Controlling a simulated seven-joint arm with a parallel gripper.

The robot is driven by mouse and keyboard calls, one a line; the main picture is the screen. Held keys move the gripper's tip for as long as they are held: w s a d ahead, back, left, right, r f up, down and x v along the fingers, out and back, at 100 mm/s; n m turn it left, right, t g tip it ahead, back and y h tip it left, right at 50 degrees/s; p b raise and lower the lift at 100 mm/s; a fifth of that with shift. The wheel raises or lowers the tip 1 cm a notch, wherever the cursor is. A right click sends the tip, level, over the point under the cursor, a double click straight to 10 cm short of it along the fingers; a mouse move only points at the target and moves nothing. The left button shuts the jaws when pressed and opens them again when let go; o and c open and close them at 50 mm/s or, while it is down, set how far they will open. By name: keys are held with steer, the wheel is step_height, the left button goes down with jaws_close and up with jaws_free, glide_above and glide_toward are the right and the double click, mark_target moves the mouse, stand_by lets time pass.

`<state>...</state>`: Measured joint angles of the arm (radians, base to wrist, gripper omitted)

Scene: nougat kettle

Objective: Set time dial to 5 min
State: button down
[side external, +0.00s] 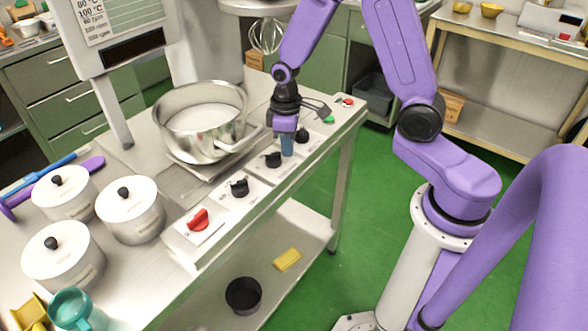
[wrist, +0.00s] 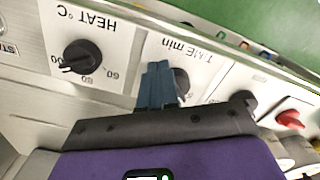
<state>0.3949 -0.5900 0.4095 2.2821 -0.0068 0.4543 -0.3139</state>
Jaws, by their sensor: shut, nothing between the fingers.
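The time dial, a black knob under the upside-down label "TIME min", shows in the wrist view (wrist: 182,84), partly hidden behind my fingers. It shows in the side view (side external: 273,160) on the table's front control panel. Its pointer and scale numbers cannot be read. My gripper (side external: 287,150) points down over the panel, between the time dial and the heat dial (side external: 302,136), close beside the time dial. Its blue fingers are together and empty in the wrist view (wrist: 157,68). I cannot tell whether they touch the knob.
The heat dial also shows in the wrist view (wrist: 82,57). Another black knob (side external: 239,187) and a red knob (side external: 198,219) lie on the panel's near side. Green (side external: 329,119) and red (side external: 348,102) buttons are at the far end. A steel kettle (side external: 191,145) stands behind, its handle near the panel.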

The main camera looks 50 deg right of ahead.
steer(key=shift+s+d, duration=0.15)
steer(key=shift+d, duration=0.05)
step_height(320, 180, up, 6)
stand_by(0.8)
steer(key=shift+a+r, duration=0.1)
steer(key=shift+r, duration=0.05)
steer(key=s+a+r+n, duration=0.2)
steer(key=s+r+n, duration=0.1)
steer(key=s, duration=0.8)
steer(key=s+a+r+n, duration=0.3)
steer(key=s, duration=0.9)
steer(key=shift+s+a+n, duration=0.15)
steer(key=shift+s+n, duration=0.05)
steer(key=shift+n, duration=0.2)
